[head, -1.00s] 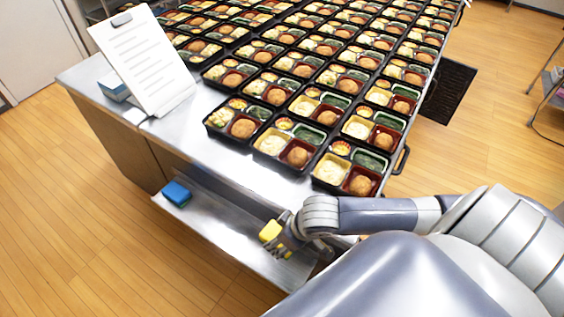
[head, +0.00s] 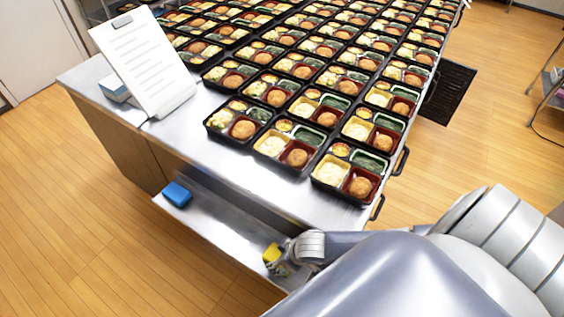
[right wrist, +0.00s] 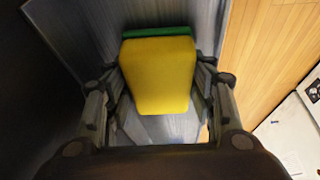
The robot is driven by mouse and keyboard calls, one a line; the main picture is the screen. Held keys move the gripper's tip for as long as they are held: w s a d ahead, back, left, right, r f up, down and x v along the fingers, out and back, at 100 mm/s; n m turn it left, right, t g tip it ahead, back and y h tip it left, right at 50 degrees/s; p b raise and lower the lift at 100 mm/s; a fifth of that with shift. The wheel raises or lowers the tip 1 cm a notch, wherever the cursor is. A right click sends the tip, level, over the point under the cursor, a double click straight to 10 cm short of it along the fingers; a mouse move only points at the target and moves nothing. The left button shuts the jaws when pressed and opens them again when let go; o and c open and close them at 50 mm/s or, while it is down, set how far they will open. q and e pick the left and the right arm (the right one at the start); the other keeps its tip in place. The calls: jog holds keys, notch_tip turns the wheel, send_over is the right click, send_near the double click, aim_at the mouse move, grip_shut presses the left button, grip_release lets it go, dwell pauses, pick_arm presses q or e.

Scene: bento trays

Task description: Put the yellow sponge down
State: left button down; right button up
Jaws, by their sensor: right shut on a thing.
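The yellow sponge (head: 272,253) is in my right gripper (head: 277,264), low over the right part of the metal side shelf (head: 222,228). In the right wrist view the sponge (right wrist: 158,75) sits between the two fingers of the right gripper (right wrist: 160,95), with a green layer at its far side. The gripper is shut on it. The grey shelf surface lies right behind the sponge there; I cannot tell if they touch. My left gripper is not in view.
A blue sponge (head: 177,194) lies at the left end of the shelf. Above it, the steel table (head: 225,165) carries many bento trays (head: 343,193) and a white clipboard (head: 145,62) on a stand. The middle of the shelf is clear.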

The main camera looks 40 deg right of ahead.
jog(key=shift+f, duration=0.5)
jog(key=shift+s, duration=0.15)
jog(key=o, duration=0.8)
jog(key=shift+f, duration=0.15)
jog(key=shift+o, duration=0.7)
jog(key=shift+f, duration=0.1)
